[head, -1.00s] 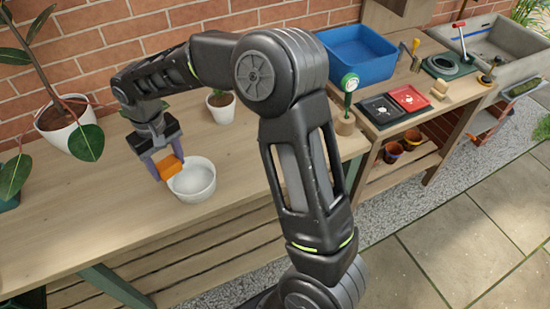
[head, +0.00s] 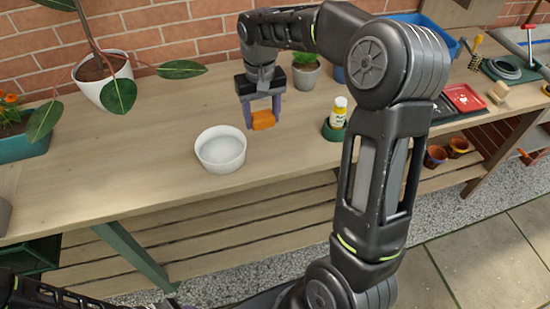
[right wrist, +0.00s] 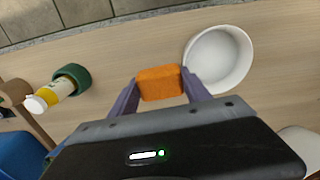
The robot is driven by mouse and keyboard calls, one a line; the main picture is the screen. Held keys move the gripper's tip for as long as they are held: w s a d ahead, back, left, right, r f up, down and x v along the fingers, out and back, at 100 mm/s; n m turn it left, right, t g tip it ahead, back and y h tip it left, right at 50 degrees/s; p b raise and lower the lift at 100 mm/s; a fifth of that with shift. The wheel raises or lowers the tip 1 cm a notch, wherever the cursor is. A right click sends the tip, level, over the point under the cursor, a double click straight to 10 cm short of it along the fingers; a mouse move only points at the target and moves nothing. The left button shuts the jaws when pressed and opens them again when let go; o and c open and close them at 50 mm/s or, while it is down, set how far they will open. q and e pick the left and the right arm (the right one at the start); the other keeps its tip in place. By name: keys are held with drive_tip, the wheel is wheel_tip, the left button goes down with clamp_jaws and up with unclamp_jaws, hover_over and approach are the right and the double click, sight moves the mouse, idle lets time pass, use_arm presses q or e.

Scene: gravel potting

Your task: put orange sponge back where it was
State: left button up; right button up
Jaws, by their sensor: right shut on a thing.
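The orange sponge (head: 263,120) is held between the fingertips of my right gripper (head: 263,112), which is shut on it. In the head view the sponge is just right of a white bowl (head: 222,165) standing on the wooden bench. It appears to be above the bench top; the exact height is hard to tell. The right wrist view shows the sponge (right wrist: 160,83) between both fingers, with the bowl (right wrist: 242,75) close beside it. The bowl looks empty. My left gripper is not in view; only part of my left arm shows at the lower left.
A yellow-labelled bottle (head: 338,112) stands in a green holder (head: 333,132) right of the sponge. A small potted plant (head: 306,78) is behind the gripper. A white pot (head: 105,92) with a leafy plant stands back left. Bare bench lies left of the bowl.

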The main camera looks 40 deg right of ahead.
drive_tip(key=shift+s+d+f+b, duration=0.15)
drive_tip(key=shift+s+d+f, duration=0.1)
drive_tip(key=shift+d, duration=0.35)
drive_tip(key=shift+s+d+f+b, duration=0.15)
drive_tip(key=shift+s+d+f, duration=0.1)
drive_tip(key=shift+d, duration=0.3)
drive_tip(key=shift+s+d+r+m, duration=0.15)
drive_tip(key=shift+d+r+m, duration=0.05)
drive_tip(key=shift+d+m, duration=0.15)
drive_tip(key=shift+f, duration=0.1)
hover_over(275, 149)
drive_tip(key=shift+f+p, duration=0.35)
drive_tip(key=shift+f, duration=2.65)
drive_tip(key=shift+f, duration=0.1)
drive_tip(key=shift+f, duration=1.8)
